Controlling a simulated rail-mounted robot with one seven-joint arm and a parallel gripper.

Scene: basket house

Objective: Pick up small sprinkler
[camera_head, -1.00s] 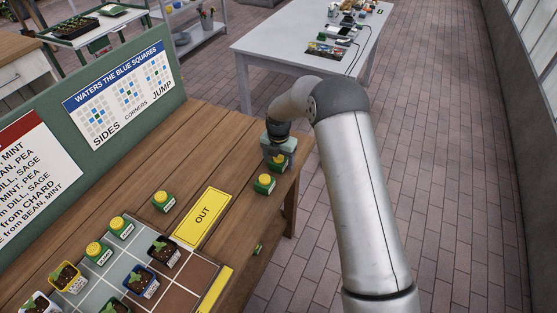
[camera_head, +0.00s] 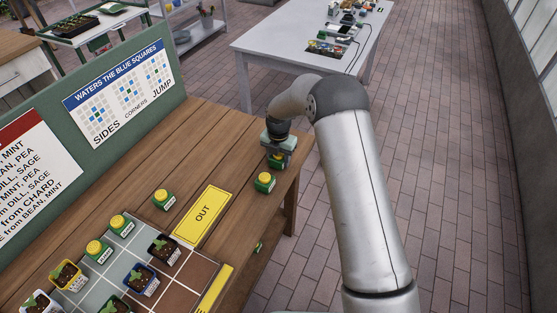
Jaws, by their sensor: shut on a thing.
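My gripper (camera_head: 278,150) is at the far right end of the wooden table, pointing down. It is shut on a small green sprinkler with a yellow top (camera_head: 277,161), mostly hidden under the jaws. I cannot tell whether this sprinkler touches the table. A similar green sprinkler (camera_head: 265,183) stands just in front of it, free of the gripper. More yellow-topped green sprinklers stand farther left: one beside the OUT card (camera_head: 163,200), and two on the tiled board, one (camera_head: 122,226) behind the other (camera_head: 98,250). Their labels are too small to read surely.
The yellow OUT card (camera_head: 203,214) lies on the wooden table (camera_head: 217,147). The tiled board (camera_head: 190,267) holds several potted seedlings. A green panel with a "waters the blue squares" chart (camera_head: 119,92) stands along the back. A grey table (camera_head: 270,45) stands beyond a gap.

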